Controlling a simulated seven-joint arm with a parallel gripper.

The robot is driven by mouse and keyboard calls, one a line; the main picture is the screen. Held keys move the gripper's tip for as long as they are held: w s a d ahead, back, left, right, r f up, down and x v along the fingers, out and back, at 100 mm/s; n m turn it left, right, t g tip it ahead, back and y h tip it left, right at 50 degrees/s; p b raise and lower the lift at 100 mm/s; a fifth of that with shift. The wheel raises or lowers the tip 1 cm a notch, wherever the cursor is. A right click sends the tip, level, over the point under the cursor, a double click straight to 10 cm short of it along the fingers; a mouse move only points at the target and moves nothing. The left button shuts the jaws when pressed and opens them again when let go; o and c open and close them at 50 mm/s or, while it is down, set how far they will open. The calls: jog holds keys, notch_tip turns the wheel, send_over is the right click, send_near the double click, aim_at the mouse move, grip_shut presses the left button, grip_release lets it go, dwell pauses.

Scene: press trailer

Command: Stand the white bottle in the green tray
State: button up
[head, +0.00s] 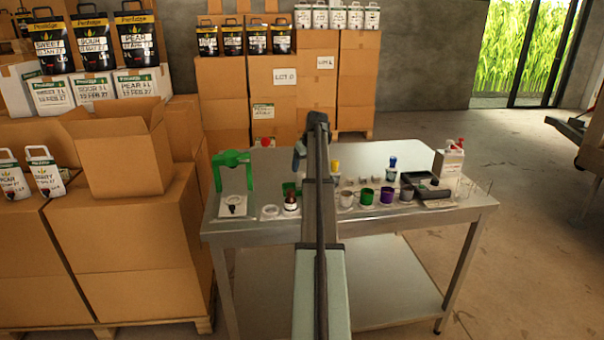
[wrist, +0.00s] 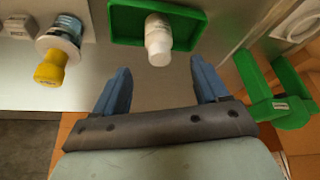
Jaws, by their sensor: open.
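The white bottle (wrist: 158,34) is at the green tray (wrist: 121,22) in the wrist view. It looks upright, with its base inside the tray walls and its narrower top towards my gripper. My gripper (wrist: 160,66) is open, with its blue fingers spread on either side of the bottle's line. The fingertips seem short of the bottle, with nothing held between them. In the head view a bit of the green tray (head: 288,187) shows left of my arm. The bottle is hidden there, and one blue finger (head: 299,158) shows.
A green stand (head: 232,170) rises at the table's left, close to my gripper's right in the wrist view (wrist: 275,95). A yellow-topped jar (wrist: 56,56) is on the other side. Several cups, including a purple cup (head: 387,196), line the table's front. Stacked cartons (head: 120,240) stand left.

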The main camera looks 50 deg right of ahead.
jog(key=shift+v, duration=1.7)
